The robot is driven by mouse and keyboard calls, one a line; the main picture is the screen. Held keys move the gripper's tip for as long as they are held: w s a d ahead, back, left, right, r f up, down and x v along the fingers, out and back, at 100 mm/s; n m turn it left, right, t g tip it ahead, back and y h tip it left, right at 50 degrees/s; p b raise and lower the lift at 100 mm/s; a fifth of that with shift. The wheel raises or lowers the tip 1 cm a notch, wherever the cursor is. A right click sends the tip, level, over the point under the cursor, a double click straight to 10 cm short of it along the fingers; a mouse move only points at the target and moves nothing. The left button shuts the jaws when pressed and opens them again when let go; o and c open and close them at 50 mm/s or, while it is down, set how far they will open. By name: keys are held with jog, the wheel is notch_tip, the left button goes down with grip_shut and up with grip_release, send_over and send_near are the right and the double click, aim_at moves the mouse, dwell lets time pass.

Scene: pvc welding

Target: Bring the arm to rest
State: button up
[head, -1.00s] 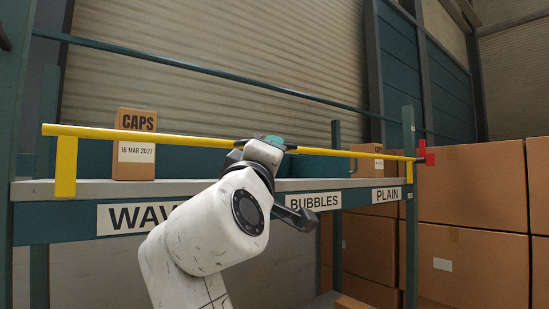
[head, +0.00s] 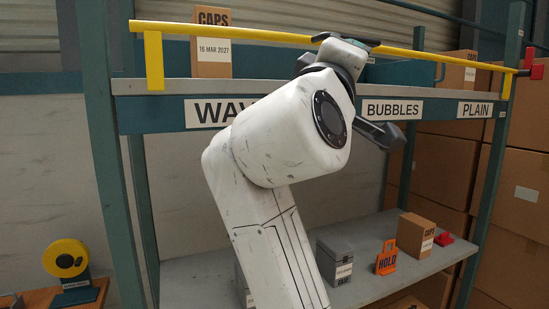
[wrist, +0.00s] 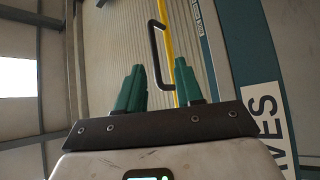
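My gripper (wrist: 160,72) shows in the wrist view as two green fingers standing apart, with nothing held between them. Beyond the fingers a yellow bar (wrist: 169,45) and a dark bracket-shaped handle (wrist: 153,45) show against the ribbed wall. In the head view my white arm reaches up to the long yellow bar (head: 235,34) at the upper shelf's front. There the wrist hides most of the gripper, and I cannot tell whether it touches the bar.
The upper shelf (head: 150,86) carries a CAPS box (head: 212,45). The lower shelf (head: 200,275) holds a grey box (head: 335,258), an orange HOLD tag (head: 387,258) and another CAPS box (head: 416,236). A yellow reel (head: 66,258) stands at lower left. Cartons (head: 525,190) stack at right.

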jog(key=w+d+f+g+y, duration=0.1)
jog(key=w+d+f, duration=0.1)
jog(key=f, duration=0.5)
jog(key=w+d+f+g+y, duration=0.1)
jog(key=d+f, duration=0.1)
jog(key=f, duration=0.5)
jog(key=s+d+f+m+g+y, duration=0.1)
jog(key=s+d+f+g+y, duration=0.1)
jog(key=f, duration=0.9)
jog(key=s+d+f+m+g+y, duration=0.1)
jog(key=s+d+f+g, duration=0.2)
jog(key=f, duration=0.8)
jog(key=s+d+f+g+y, duration=0.2)
jog(key=f, duration=0.9)
jog(key=s+d+f+m+g+y, duration=0.25)
jog(key=s+f+g, duration=0.25)
jog(key=s+f, duration=1.1)
jog(key=s+f+m+g+y, duration=0.1)
jog(key=s+f, duration=0.3)
jog(key=s, duration=0.4)
jog(key=s+f+m+g+y, duration=0.1)
jog(key=s+f+g, duration=0.2)
jog(key=s, duration=0.5)
jog(key=shift+s+a+f+m, duration=0.2)
jog(key=shift+s+f+m, duration=0.15)
jog(key=shift+f, duration=0.3)
jog(key=shift+o, duration=0.4)
